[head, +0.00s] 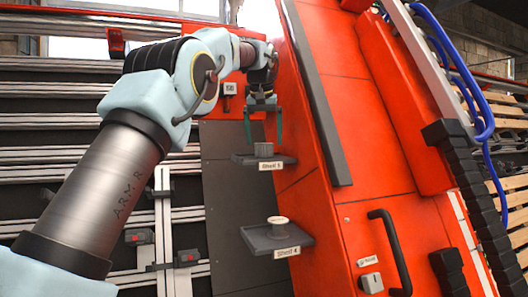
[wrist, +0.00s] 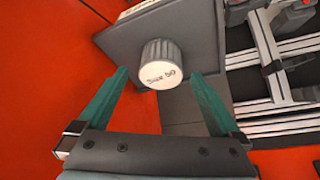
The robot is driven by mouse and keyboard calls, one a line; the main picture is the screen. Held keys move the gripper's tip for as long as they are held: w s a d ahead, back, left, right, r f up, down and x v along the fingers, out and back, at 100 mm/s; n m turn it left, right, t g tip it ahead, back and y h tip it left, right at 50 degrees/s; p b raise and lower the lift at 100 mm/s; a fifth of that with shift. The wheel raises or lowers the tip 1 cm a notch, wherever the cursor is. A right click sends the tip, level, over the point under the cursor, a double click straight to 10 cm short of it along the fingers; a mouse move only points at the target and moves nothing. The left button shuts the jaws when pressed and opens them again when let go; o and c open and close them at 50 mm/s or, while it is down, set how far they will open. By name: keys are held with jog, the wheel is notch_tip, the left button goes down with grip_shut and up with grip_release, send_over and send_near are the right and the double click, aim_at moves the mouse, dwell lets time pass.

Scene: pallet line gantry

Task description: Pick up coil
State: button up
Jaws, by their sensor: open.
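My gripper (head: 263,138) is open and empty above the upper small dark shelf (head: 245,159) on the side of the red gantry. A short grey ribbed cylinder (head: 264,152) stands upright on that shelf, just below the fingers. In the wrist view the cylinder (wrist: 162,65) shows a pale lettered end and lies between the two green fingertips, with gaps on both sides. A cream, spool-like piece (head: 278,224) stands on the lower shelf (head: 262,246), labelled "Shelf 4". It looks like a coil, but I cannot tell for sure which piece the task's coil is.
The red gantry panel (head: 345,130) rises close right of the shelves, with a black handle (head: 391,250). Metal rails (head: 60,110) with small red-and-grey devices (head: 138,237) stand at the left. Blue hoses (head: 455,70) hang at the right.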

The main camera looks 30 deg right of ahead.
aim_at(264, 146)
jog(key=shift+p+x, duration=0.3)
jog(key=shift+x, duration=1.6)
jog(key=shift+w+r, duration=0.1)
grip_shut()
